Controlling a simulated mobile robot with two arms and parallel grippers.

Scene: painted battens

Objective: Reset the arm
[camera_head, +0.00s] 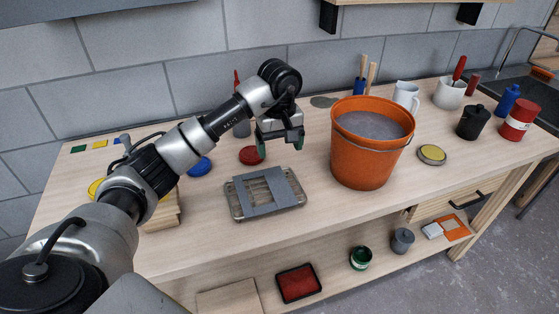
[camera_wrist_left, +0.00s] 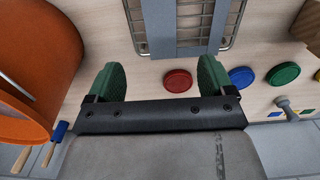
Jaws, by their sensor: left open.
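My left gripper (camera_head: 280,140) hangs over the workbench (camera_head: 230,248), left of the orange bucket and behind the wire rack. Its green fingertips are apart with nothing held between them; they also show in the left wrist view (camera_wrist_left: 160,82). A red disc (camera_head: 252,155) lies on the bench near the fingertips, and in the left wrist view the red disc (camera_wrist_left: 177,80) appears in the gap between them. My right gripper is in neither view.
An orange bucket (camera_head: 362,160) of grey liquid stands right of my left gripper. A wire rack with grey battens (camera_head: 265,192) lies in front. Cups, bottles and a red can (camera_head: 519,120) stand at right. A lower shelf holds a red tray (camera_head: 298,283). The front bench edge is clear.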

